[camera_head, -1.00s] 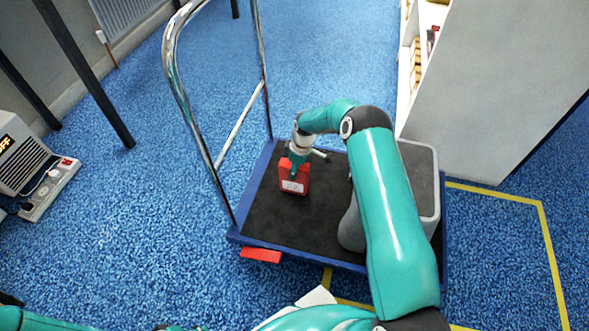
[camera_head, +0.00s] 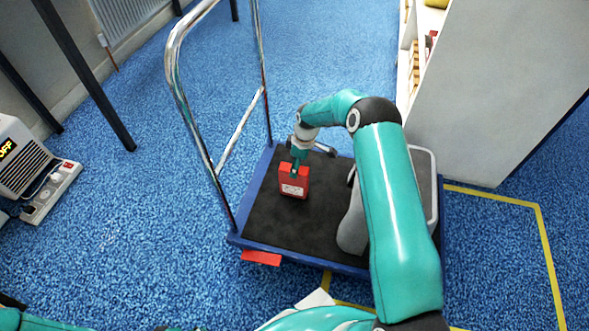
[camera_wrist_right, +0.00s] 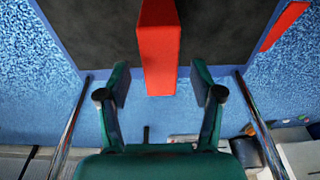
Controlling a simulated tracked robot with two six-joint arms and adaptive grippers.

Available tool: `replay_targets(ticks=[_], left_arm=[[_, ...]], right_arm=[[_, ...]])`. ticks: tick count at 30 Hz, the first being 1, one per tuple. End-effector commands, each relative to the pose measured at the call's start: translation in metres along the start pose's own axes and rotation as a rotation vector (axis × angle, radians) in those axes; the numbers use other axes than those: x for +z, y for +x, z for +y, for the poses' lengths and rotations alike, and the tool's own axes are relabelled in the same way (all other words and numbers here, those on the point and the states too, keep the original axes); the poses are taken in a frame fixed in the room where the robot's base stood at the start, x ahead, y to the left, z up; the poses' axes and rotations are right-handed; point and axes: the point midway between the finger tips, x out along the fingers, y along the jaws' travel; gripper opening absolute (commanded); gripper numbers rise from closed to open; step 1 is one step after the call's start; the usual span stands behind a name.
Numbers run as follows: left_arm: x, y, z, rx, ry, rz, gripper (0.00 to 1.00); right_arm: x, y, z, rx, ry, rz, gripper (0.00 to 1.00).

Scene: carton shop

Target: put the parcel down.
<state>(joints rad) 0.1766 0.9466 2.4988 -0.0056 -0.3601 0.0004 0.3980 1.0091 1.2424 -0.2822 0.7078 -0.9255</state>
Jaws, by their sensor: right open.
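The red parcel (camera_head: 293,184) with a white label stands on the dark deck of the blue-edged trolley (camera_head: 262,218). In the right wrist view the parcel (camera_wrist_right: 160,45) shows as a red block, its near end between the fingertips. My right gripper (camera_head: 298,162) is just above and behind the parcel in the head view. Its fingers (camera_wrist_right: 161,85) are open, with a gap on each side of the parcel. My left gripper is out of view; only a bit of my left arm shows at the bottom left.
A grey tub (camera_head: 351,231) stands on the trolley's right side, partly behind my right arm. The chrome handle (camera_head: 185,105) rises at the left. A white shelf unit (camera_head: 490,95) stands at the right. A heater (camera_head: 18,160) and power strip (camera_head: 50,195) are at the left.

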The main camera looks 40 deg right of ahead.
Motion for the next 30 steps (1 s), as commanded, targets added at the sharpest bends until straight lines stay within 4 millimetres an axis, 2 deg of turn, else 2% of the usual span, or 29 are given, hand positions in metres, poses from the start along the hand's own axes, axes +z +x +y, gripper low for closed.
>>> replay_targets(ticks=[1, 3, 9, 14, 17, 20, 23, 24, 26, 27, 30], left_arm=[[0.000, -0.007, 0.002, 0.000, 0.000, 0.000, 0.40], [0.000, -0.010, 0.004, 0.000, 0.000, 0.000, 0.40], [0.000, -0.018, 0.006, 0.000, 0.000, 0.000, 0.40], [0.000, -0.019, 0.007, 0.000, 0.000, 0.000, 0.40], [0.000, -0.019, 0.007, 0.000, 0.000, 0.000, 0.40], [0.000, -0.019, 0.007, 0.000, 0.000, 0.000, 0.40], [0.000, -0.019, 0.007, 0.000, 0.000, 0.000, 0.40], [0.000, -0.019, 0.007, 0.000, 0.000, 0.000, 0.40], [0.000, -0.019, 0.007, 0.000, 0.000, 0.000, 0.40], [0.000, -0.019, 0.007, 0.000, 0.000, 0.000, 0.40], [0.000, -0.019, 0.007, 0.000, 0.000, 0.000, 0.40]], right_arm=[[-0.001, -0.016, 0.000, 0.002, 0.000, 0.001, 0.66], [-0.001, -0.030, 0.001, 0.002, 0.000, 0.001, 0.66], [-0.001, -0.060, 0.000, 0.001, 0.001, 0.001, 0.66], [-0.002, -0.066, -0.007, -0.008, 0.010, 0.005, 0.66], [-0.008, -0.051, -0.029, -0.031, 0.047, 0.019, 0.66], [-0.016, -0.027, -0.071, -0.070, 0.128, 0.046, 0.66], [-0.021, 0.000, -0.132, -0.123, 0.254, 0.070, 0.66], [-0.020, 0.008, -0.159, -0.146, 0.314, 0.075, 0.66], [-0.015, 0.018, -0.200, -0.178, 0.410, 0.078, 0.66], [-0.010, 0.022, -0.227, -0.197, 0.474, 0.076, 0.66], [0.008, 0.025, -0.285, -0.231, 0.628, 0.060, 0.66]])
